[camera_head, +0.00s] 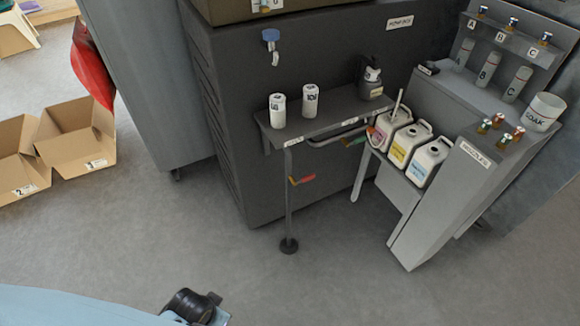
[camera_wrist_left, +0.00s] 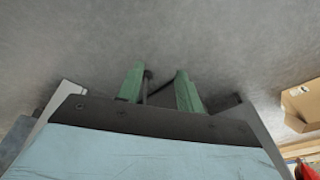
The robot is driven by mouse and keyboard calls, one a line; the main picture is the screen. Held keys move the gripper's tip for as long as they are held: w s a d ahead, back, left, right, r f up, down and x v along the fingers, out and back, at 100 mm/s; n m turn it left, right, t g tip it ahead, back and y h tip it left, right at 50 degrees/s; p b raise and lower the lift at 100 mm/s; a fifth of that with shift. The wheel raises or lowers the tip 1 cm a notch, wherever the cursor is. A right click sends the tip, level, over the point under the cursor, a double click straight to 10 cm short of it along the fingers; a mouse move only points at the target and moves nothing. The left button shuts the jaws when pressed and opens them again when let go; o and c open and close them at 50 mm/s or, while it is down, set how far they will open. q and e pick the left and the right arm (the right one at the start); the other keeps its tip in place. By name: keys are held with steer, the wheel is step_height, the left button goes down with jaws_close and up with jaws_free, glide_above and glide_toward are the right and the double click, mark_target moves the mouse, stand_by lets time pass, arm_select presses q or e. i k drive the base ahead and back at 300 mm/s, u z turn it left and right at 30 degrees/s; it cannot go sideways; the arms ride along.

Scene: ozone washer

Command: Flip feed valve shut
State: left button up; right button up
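A small valve with a red and green handle (camera_head: 302,180) sits partway down a thin upright pipe (camera_head: 289,210) below the grey shelf. A second small valve with a coloured handle (camera_head: 355,141) is under the shelf's right part. I cannot tell from labels which one is the feed valve. My left gripper (camera_wrist_left: 158,82) has its two green fingers apart in the left wrist view, with nothing held. In the head view my left arm enters at the bottom left, its dark wrist low over the floor, well short of the valves. My right gripper is not in view.
The grey shelf (camera_head: 325,124) holds two white canisters (camera_head: 278,110) and a dark bottle. Several jugs (camera_head: 428,163) stand on a lower rack beside a sloped grey stand (camera_head: 440,205). Cardboard boxes (camera_head: 78,150) lie at left. The floor in front is clear.

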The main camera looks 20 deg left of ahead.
mark_target(364, 139)
steer(key=k, duration=0.7)
steer(key=z, duration=0.4)
steer(key=i, duration=0.45)
steer(key=z, duration=0.9)
steer(key=i, duration=0.9)
steer(key=u, duration=0.55)
steer(key=i, duration=0.6)
steer(key=u, duration=0.6)
